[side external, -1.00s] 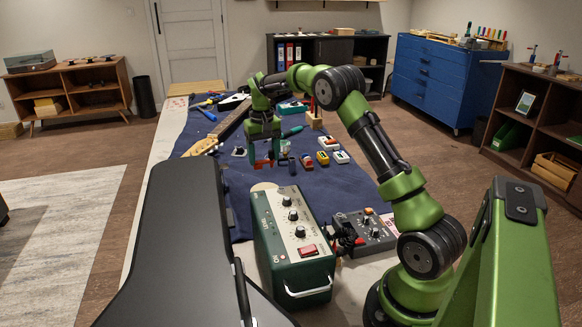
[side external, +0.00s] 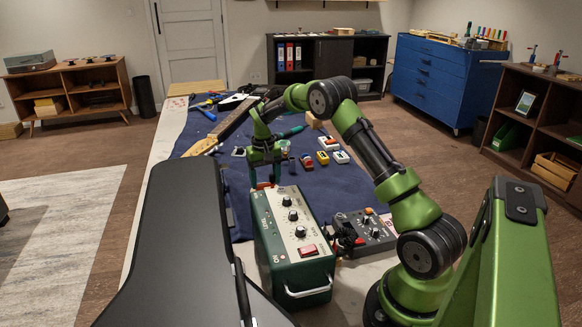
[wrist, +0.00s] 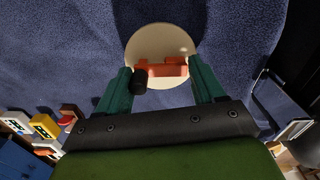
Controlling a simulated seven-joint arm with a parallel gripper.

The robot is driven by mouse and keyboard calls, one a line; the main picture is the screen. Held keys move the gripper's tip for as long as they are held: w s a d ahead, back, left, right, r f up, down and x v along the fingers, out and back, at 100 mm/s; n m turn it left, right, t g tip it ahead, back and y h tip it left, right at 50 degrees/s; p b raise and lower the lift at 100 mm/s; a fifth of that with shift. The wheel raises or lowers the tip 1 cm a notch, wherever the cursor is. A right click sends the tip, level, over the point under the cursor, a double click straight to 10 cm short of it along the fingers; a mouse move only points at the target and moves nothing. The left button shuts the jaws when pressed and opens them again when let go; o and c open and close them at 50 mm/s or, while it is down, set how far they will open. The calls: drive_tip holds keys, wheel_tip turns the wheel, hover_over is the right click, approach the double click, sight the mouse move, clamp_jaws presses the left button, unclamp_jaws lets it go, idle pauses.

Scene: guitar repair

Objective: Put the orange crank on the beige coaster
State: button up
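The orange crank (wrist: 165,70) with its black knob lies across between the two green fingers of my gripper (wrist: 162,80) in the wrist view. Both its ends meet the fingers, so my gripper looks shut on it. The round beige coaster (wrist: 158,38) is behind the crank in that view; the crank overlaps its lower half. I cannot tell whether the crank touches it. In the side view my gripper (side external: 265,182) is low over the blue mat, just behind the green amplifier box, which partly hides the fingertips and the coaster.
The green amplifier box (side external: 291,236) stands close in front of my gripper. A grey pedal unit (side external: 364,232) is to its right. Small coloured pedals (side external: 331,143) and a guitar neck (side external: 232,122) lie further back. A black guitar case (side external: 177,247) fills the left front.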

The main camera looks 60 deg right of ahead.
sight(265, 185)
drive_tip(key=o, duration=0.4)
drive_tip(key=s+a+r+t, duration=0.1)
drive_tip(key=a+r, duration=0.2)
drive_tip(key=r, duration=0.6)
drive_tip(key=s+a+r, duration=0.1)
drive_tip(key=a+r, duration=0.3)
drive_tip(key=r, duration=0.6)
drive_tip(key=s+a+r+n+t+y, duration=0.15)
drive_tip(key=s+a+r+t, duration=0.35)
drive_tip(key=s+a, duration=0.85)
drive_tip(key=s+a+f+n+t, duration=0.1)
drive_tip(key=s+a+f, duration=0.2)
drive_tip(key=s+a, duration=0.3)
drive_tip(key=shift+s+a+n, duration=0.2)
drive_tip(key=shift+s+n, duration=0.15)
drive_tip(key=shift+s, duration=1.5)
